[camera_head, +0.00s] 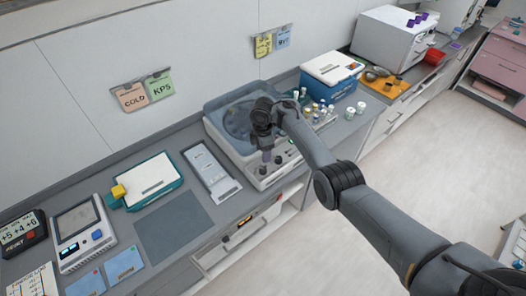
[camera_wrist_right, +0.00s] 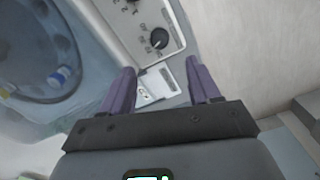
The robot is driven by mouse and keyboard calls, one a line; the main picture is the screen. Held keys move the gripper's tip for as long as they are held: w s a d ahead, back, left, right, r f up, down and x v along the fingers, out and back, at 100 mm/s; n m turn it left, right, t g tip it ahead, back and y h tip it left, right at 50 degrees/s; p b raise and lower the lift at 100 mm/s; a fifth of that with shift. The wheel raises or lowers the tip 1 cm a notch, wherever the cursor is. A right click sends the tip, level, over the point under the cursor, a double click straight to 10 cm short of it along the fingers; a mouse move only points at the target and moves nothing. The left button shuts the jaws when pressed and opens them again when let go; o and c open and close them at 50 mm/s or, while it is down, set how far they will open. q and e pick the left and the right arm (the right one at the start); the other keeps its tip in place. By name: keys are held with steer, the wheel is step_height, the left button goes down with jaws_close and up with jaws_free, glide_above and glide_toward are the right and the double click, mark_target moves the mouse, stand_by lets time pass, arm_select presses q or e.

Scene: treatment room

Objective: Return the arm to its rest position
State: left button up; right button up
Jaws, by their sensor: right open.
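My right gripper (camera_head: 266,156) hangs over the front of the centrifuge (camera_head: 262,182), at the end of my arm that comes in from the lower right. In the right wrist view its two purple fingers (camera_wrist_right: 162,92) are apart, with nothing held between them. Below them show the centrifuge's front panel with a black knob (camera_wrist_right: 159,38) and a small pale plate (camera_wrist_right: 158,85). My left gripper is not in view.
Several capped vials (camera_head: 318,110) stand right of the centrifuge, near a blue and white cooler box (camera_head: 331,72). Left are a long grey tray (camera_head: 211,172), a teal-edged white box (camera_head: 150,178), a grey mat (camera_head: 173,227) and a scale (camera_head: 82,232). The floor (camera_head: 440,165) at right is clear.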

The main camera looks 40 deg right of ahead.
steer(key=shift+f, duration=0.1)
steer(key=s+a+f+g+p, duration=0.2)
steer(key=s+f+g+p, duration=0.2)
steer(key=s+f, duration=1.55)
steer(key=s+a+f+h+p, duration=0.1)
steer(key=s+a+p, duration=0.1)
steer(key=s, duration=0.6)
steer(key=s+a+h+p, duration=0.1)
steer(key=s+a+p, duration=0.15)
steer(key=s, duration=0.65)
steer(key=s+a+r+m+t+p, duration=0.25)
steer(key=s+a+r+m, duration=0.3)
steer(key=a+r, duration=0.5)
steer(key=w+r+m+t+y, duration=0.1)
steer(key=w+r+m+t, duration=0.1)
steer(key=r, duration=0.7)
steer(key=w+r+m+t+y, duration=0.1)
steer(key=w+r+m+t, duration=0.2)
steer(key=r, duration=0.7)
steer(key=shift+w+a+m+b, duration=0.35)
steer(key=shift+a+m+b, duration=0.05)
steer(key=shift+m, duration=0.55)
